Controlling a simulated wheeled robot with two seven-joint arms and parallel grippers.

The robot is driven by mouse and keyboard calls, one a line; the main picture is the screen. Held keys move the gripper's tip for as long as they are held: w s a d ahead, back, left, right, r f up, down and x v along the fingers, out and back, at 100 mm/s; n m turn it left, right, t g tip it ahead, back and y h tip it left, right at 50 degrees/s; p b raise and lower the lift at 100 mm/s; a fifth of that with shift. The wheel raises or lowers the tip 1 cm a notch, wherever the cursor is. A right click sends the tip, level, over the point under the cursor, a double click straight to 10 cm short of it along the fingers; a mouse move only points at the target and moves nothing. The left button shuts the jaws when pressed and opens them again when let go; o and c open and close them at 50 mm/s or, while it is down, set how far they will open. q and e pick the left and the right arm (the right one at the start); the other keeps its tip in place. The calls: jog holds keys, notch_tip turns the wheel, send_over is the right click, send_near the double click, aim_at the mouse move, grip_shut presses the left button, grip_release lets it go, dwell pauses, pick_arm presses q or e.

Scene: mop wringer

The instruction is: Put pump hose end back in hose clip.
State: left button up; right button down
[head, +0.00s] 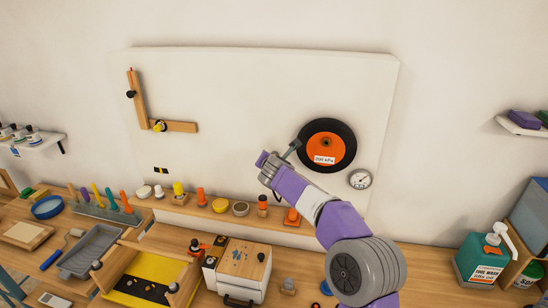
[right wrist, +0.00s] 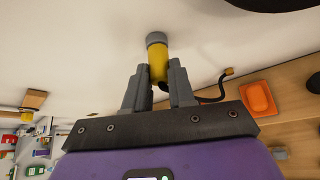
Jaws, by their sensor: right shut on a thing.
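My right gripper (head: 268,168) is raised in front of the white wall panel, just left of the black and orange wheel. In the right wrist view my right gripper (right wrist: 159,84) is shut on the pump hose end (right wrist: 157,58), a yellow cylinder with a grey cap pointing away from the gripper. A thin black hose (right wrist: 208,99) shows right of the fingers. I cannot surely pick out the hose clip; a small black and yellow piece (head: 160,170) sits on the panel to the left of the gripper. My left gripper is not in view.
The wheel (head: 326,146) carries a "200 kPa" label, with a round gauge (head: 360,179) below right. A wooden L-shaped piece (head: 140,100) is on the panel. Knobs line a low wooden ledge (head: 228,212).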

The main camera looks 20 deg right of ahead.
jog(key=shift+w, duration=0.1)
dwell(0.4)
jog(key=c, duration=0.9)
grip_release()
jog(key=shift+o, duration=0.2)
